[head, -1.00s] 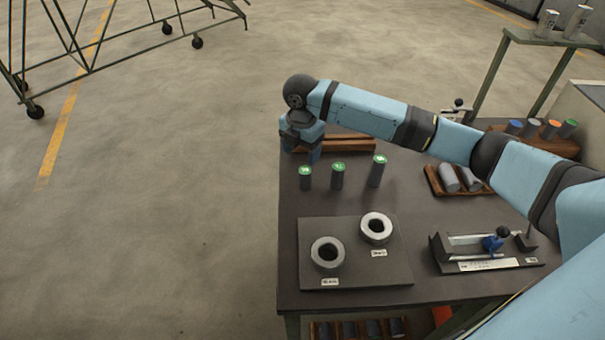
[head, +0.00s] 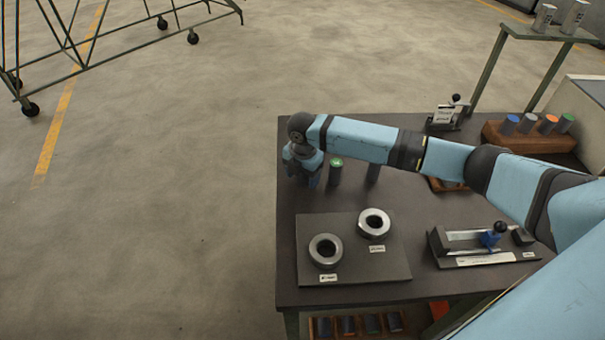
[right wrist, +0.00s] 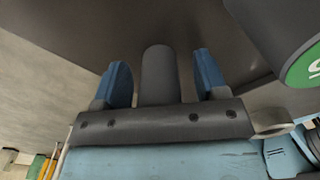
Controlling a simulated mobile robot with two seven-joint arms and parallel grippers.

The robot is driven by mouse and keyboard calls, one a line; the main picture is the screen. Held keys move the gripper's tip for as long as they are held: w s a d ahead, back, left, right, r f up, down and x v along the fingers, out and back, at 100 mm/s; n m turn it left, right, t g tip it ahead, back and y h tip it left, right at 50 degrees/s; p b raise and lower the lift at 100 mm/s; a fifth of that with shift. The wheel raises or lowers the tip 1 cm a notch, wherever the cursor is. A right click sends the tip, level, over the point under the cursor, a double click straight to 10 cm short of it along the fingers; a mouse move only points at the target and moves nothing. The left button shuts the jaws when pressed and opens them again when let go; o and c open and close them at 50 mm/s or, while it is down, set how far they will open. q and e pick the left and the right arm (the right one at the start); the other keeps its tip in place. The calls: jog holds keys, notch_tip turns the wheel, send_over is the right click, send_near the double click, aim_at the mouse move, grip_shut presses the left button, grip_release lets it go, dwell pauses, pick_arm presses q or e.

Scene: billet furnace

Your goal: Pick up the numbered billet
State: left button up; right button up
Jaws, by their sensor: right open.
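My right gripper (head: 303,178) is open over the far left part of the table, pointing down. In the right wrist view a dark grey cylindrical billet (right wrist: 159,75) stands between its two blue fingers, with a gap on each side. In the head view the gripper hides this leftmost billet. A green-topped billet (head: 336,174) stands just to the right, and another billet (head: 373,173) is partly covered by my arm. At the right of the wrist view a neighbouring billet (right wrist: 280,30) shows a green top with part of a white mark; no number is readable. My left gripper is not in view.
Two metal rings (head: 325,250) sit on a dark plate (head: 390,264) with small labels. A fixture with a blue slider (head: 490,239) stands at right. A wooden rack (head: 497,136) holds several coloured-top billets. Below the table edge is another rack (head: 360,325).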

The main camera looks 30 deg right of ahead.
jog(key=c, duration=1.2)
grip_shut()
jog(key=shift+w+r, duration=0.1)
jog(key=shift+r, duration=0.05)
